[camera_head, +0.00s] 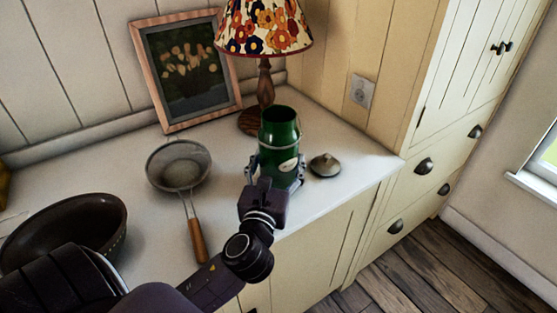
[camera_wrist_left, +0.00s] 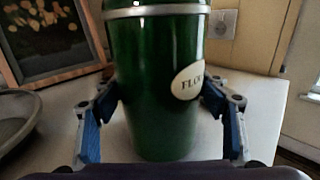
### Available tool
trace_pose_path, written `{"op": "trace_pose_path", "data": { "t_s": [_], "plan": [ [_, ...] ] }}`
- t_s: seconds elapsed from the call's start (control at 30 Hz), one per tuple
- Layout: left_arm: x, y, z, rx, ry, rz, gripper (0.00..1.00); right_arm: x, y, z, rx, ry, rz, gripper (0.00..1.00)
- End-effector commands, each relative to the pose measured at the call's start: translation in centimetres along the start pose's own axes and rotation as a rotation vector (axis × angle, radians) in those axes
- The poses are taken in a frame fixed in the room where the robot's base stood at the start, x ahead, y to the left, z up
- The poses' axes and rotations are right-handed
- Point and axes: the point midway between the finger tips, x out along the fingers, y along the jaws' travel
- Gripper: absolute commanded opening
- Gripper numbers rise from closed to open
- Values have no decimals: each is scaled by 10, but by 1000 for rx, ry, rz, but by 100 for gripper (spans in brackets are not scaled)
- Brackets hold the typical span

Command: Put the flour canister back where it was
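The green flour canister (camera_head: 280,130) stands upright and open-topped near the front edge of the counter, with a wire band and a pale oval label. In the left wrist view the canister (camera_wrist_left: 155,90) fills the middle, its label partly reading "FLO". My left gripper (camera_head: 277,170) has one finger on each side of the canister. In the wrist view the fingertips (camera_wrist_left: 160,92) appear to press against both sides. Whether its base touches the counter is hard to tell. A small metal lid with a knob (camera_head: 325,165) lies right of the canister. My right gripper is not in view.
A flowered lamp (camera_head: 265,75) stands behind the canister, with a framed picture (camera_head: 187,70) beside it. A wood-handled sieve (camera_head: 180,168) and a dark colander (camera_head: 65,228) lie to the left. Bare counter (camera_head: 355,160) lies right of the lid, before the cabinet.

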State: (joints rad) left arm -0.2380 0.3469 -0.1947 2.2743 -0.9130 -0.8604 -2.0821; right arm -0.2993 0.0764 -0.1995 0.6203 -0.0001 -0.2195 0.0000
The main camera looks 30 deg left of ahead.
Motion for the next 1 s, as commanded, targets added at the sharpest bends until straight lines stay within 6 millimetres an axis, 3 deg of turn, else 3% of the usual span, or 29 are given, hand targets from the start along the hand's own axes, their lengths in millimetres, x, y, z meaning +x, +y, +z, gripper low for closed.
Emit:
{"op": "trace_pose_path", "data": {
  "t_s": [0.13, 0.53, 0.97, 1.0],
  "plan": [
    [0, 0, 0, 0, 0, 0, 82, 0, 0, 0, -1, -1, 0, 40],
    [-6, -1, 2, -2, 1, -2, 82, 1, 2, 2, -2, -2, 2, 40],
    [-93, 0, -1, -4, 5, 0, 82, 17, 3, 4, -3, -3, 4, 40],
    [-98, 0, 3, -2, 5, 0, 82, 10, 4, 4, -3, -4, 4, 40]
  ]
}}
